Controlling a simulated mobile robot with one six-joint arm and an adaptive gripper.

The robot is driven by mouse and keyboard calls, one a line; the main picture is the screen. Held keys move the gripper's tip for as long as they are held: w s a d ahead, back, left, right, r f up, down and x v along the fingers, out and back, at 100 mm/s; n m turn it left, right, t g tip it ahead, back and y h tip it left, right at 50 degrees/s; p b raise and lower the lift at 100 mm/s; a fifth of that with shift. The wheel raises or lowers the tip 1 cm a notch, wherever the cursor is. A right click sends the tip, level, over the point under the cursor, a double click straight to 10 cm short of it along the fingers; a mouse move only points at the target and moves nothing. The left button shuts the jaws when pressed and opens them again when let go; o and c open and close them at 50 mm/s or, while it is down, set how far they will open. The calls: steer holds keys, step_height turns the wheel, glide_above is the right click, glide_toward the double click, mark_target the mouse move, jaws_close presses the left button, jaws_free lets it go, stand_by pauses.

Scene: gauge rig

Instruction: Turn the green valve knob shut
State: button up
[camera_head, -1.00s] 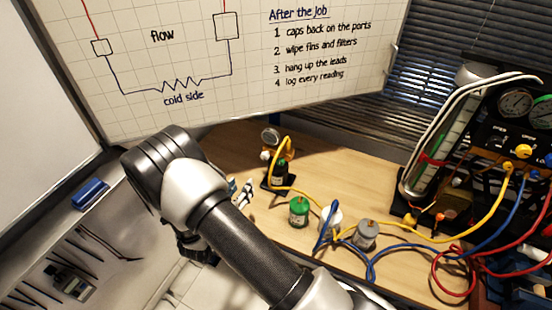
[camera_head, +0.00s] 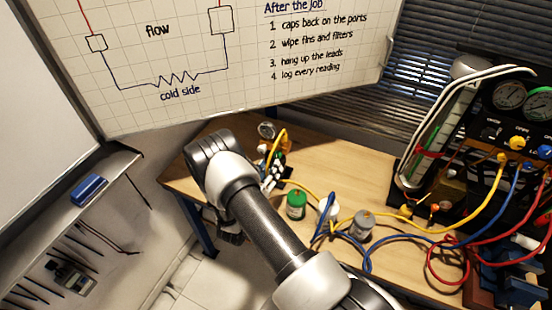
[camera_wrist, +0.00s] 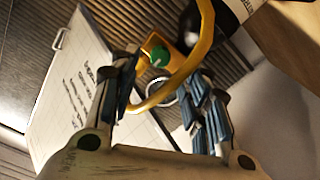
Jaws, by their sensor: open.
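The green valve knob (camera_wrist: 159,56) shows in the wrist view on a yellow fitting (camera_wrist: 172,55), beyond and between my fingertips. My gripper (camera_wrist: 165,70) is open, with one finger on each side of the knob in the picture. No contact with the knob shows. In the head view my gripper (camera_head: 272,174) is beside the small valve stand at the back left of the bench, in front of its dark bottle. It partly hides the stand, and the knob cannot be made out clearly there.
A yellow hose (camera_wrist: 203,50) loops close by the fingers and knob. A round gauge (camera_head: 267,130) tops the stand. A green canister (camera_head: 296,205) and a grey canister (camera_head: 363,226) stand to the right among hoses. A whiteboard (camera_head: 230,70) rises behind.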

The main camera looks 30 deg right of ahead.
mark_target(277, 157)
steer(key=x, duration=0.6)
steer(key=shift+c, duration=0.3)
jaws_close()
